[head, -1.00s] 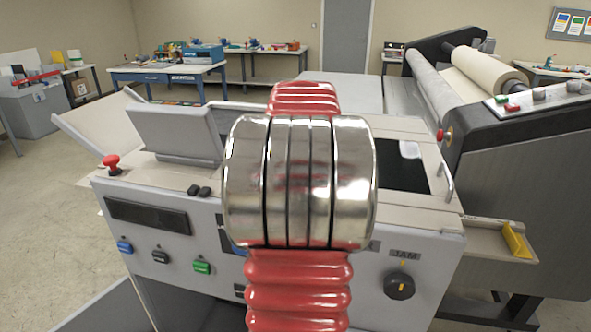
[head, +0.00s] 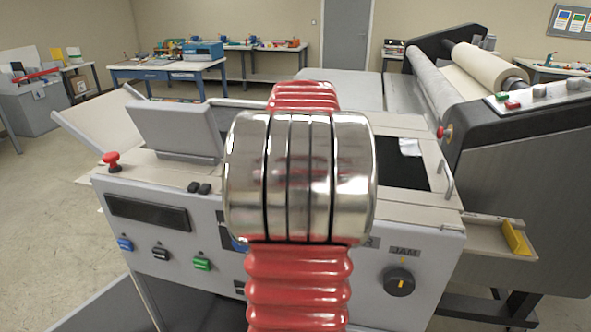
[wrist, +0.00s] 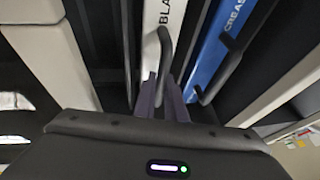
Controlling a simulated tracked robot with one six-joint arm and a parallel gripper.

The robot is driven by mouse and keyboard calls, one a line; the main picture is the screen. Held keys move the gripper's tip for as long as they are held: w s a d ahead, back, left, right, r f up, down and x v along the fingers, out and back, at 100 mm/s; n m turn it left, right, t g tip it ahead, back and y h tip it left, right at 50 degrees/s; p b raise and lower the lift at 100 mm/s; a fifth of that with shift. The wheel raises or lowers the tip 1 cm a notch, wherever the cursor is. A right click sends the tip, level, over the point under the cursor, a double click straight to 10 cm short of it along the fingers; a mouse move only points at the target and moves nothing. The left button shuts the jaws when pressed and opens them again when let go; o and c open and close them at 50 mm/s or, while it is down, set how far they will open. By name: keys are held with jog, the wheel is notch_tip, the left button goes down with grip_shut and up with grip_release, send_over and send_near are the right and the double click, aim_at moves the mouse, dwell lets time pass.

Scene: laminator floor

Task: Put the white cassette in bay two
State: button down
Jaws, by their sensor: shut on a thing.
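In the wrist view a white cassette (wrist: 151,42) with black letters reading "BLA" stands ahead of my gripper (wrist: 163,86). A dark grey curved handle (wrist: 164,46) is in front of it. My two fingers are close together at the lower end of this handle and shut on it. The exact contact is partly hidden by the fingers. To the right is a blue cassette (wrist: 212,52) lettered "CREAS", with its own dark handle, apart from my fingers. Bay numbers cannot be read.
In the head view a grey machine (head: 170,265) with coloured buttons and a JAM knob (head: 399,281) stands ahead. A dark opening (head: 400,175) is in its top. A red mushroom button (head: 111,158) sticks up at left. A large roller machine (head: 530,190) is close on the right.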

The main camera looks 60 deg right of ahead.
jog(key=shift+f, duration=0.2)
jog(key=c, duration=1.8)
grip_release()
jog(key=shift+f, duration=0.1)
jog(key=shift+o, duration=0.3)
jog(key=shift+a, duration=0.1)
jog(key=shift+s+f, duration=0.1)
jog(key=shift+f, duration=0.05)
jog(key=v, duration=1.4)
jog(key=shift+r, duration=0.3)
